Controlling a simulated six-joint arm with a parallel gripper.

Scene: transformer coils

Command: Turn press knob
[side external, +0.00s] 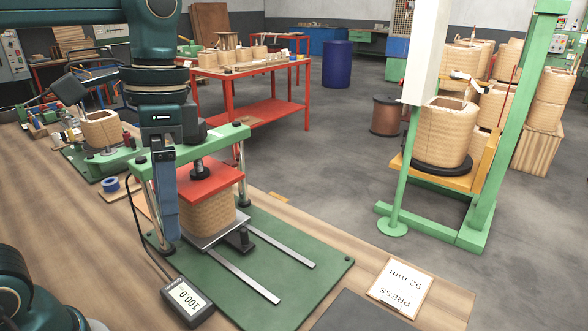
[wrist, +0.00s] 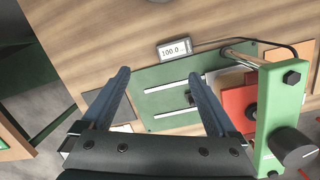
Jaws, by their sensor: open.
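The press has a green crossbeam (side external: 228,137) on metal posts, with a red plate (side external: 212,181) under it resting on a tan wound coil (side external: 207,213). A dark knob (side external: 193,126) sits on top of the beam, partly hidden behind my wrist. In the wrist view the knob (wrist: 294,148) is at the lower right, outside my fingers. My gripper (wrist: 159,76) is open and empty, its two blue-grey fingers apart. In the side view my gripper (side external: 166,236) points down, with its fingers reaching below beam height on the near side of the press.
A display (side external: 188,298) wired to the press reads 100.0. A card (side external: 400,284) reads "PRESS 92 mm". The press stands on a green base (side external: 322,268) with two rails. Another coil (side external: 101,129) stands at left. A green frame (side external: 488,160) holding a coil stands on the right.

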